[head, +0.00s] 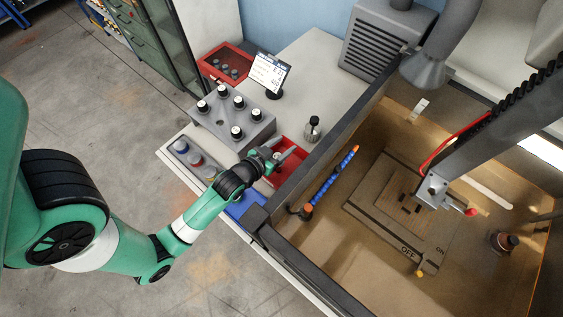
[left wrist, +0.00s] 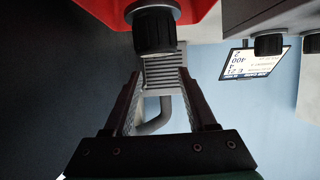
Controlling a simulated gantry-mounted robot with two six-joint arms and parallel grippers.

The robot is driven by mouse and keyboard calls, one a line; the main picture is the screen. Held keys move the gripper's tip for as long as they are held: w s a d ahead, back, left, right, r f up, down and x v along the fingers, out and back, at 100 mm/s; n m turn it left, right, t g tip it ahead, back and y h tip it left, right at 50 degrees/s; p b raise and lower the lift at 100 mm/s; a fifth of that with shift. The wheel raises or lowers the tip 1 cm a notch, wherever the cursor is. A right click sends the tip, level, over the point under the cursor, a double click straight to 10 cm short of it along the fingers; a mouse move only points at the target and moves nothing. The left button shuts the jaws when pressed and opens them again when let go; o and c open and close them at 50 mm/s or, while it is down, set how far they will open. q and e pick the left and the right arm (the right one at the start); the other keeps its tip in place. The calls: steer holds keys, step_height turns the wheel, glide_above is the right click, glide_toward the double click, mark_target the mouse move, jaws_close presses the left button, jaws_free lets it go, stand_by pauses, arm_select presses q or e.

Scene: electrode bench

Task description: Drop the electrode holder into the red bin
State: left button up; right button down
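In the head view my left gripper (head: 275,157) is at the red bin (head: 291,148), over its near left side. In the left wrist view, which is upside down, the two fingers (left wrist: 160,85) stand apart with empty space between them. A black ribbed cap with a grey collar, seemingly the electrode holder (left wrist: 153,32), shows just past the fingertips, clear of them, against the red of the bin (left wrist: 200,10). Whether it rests on anything is hidden. The head view does not show it clearly at the gripper. My right gripper is not in view.
A grey block (head: 235,112) with several black-capped holders stands left of the bin. A small screen (head: 269,74) and a red tray (head: 225,63) are behind it. A grey bottle (head: 312,129) stands beyond the bin. The dark hood frame (head: 330,138) borders the right.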

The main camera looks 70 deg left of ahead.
arm_select(q)
steer(key=shift+o, duration=1.2)
steer(key=shift+s, duration=0.1)
steer(key=v, duration=1.1)
steer(key=shift+d, duration=0.15)
steer(key=shift+s+r, duration=0.15)
